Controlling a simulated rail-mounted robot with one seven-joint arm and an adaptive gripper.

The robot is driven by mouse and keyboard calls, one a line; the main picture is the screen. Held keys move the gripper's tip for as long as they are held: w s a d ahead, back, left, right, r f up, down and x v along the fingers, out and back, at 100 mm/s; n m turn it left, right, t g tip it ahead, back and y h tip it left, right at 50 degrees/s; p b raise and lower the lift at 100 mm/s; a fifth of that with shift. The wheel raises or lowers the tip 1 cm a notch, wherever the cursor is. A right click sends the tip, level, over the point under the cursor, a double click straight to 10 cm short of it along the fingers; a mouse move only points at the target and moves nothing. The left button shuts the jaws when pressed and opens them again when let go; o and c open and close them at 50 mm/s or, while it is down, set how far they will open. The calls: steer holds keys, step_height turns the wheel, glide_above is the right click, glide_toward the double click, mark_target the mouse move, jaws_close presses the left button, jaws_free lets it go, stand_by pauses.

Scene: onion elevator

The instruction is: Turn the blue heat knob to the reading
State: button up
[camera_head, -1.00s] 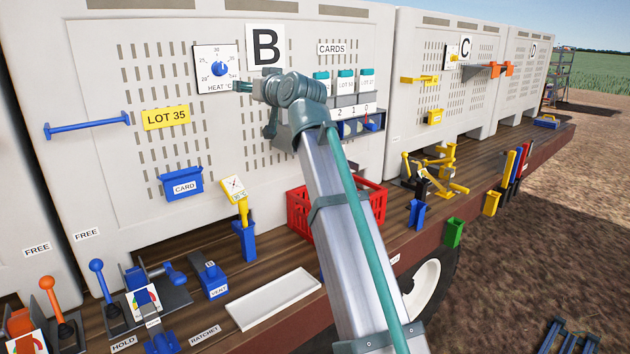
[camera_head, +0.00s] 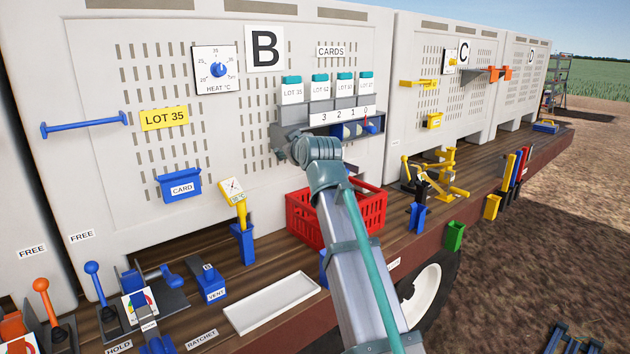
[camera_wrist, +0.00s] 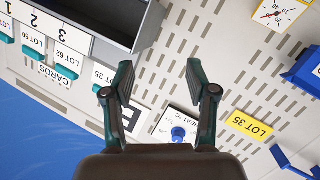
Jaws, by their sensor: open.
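The blue heat knob (camera_head: 218,69) sits on a white square dial plate (camera_head: 204,83) marked HEAT °C on panel B. Its pointer is too small to read surely. A yellow gauge with a white face (camera_head: 232,188) stands in a blue holder (camera_head: 243,243) below; its reading is not legible. In the wrist view the knob (camera_wrist: 178,134) shows low, beside the right finger, and the gauge face (camera_wrist: 278,12) with a red needle shows at the top right. My gripper (camera_wrist: 160,75) is open and empty, apart from the knob. In the head view it is below and right of the knob, partly hidden by my wrist.
A card rack (camera_head: 338,117) with several cards is right of the knob, close above my wrist. A blue rail (camera_head: 85,125), a yellow LOT 35 label (camera_head: 164,118) and a blue card box (camera_head: 180,186) are on the panel. A red crate (camera_head: 305,222) stands below.

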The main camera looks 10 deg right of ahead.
steer(key=s+d+f+n+h+b, duration=0.1)
steer(key=d+f+n+h, duration=0.1)
steer(key=d+f, duration=0.4)
step_height(320, 180, down, 3)
steer(key=shift+r+n+h, duration=0.1)
steer(key=shift+n+h, duration=0.3)
steer(key=shift+h, duration=0.1)
steer(key=shift+d+g, duration=0.1)
steer(key=shift+g, duration=0.2)
